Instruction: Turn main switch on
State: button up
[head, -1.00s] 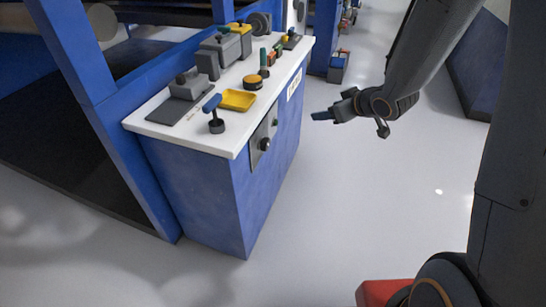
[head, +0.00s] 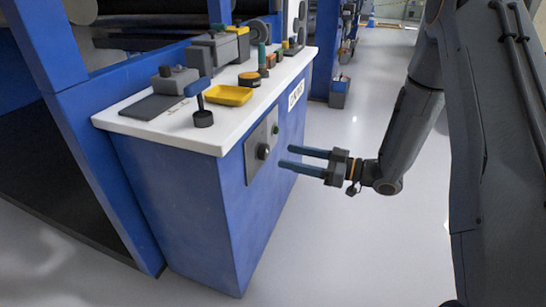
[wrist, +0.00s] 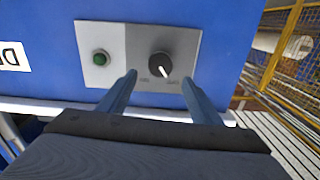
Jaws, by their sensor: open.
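The main switch is a dark round knob with a white pointer mark on a grey panel on the blue cabinet's side. In the wrist view the knob (wrist: 160,65) lies ahead of the gap between my fingers, and the pointer slants down to the right. In the head view the knob (head: 263,151) is on the panel (head: 255,165), left of my gripper. A green round button (wrist: 100,58) sits left of the knob in the wrist view. My gripper (head: 284,157) is open and empty, with two blue fingers pointing at the panel; it also shows in the wrist view (wrist: 158,82).
Blue machine frames stand behind. In the wrist view a yellow mesh fence (wrist: 285,55) is at right. The floor right of the cabinet is clear.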

aim_at(268, 152)
jog(key=b+x, duration=0.1)
jog(key=x, duration=0.5)
jog(key=shift+w+a, duration=0.1)
jog(key=shift+a, duration=0.15)
jog(key=c, duration=1)
jog(key=shift+c, duration=0.2)
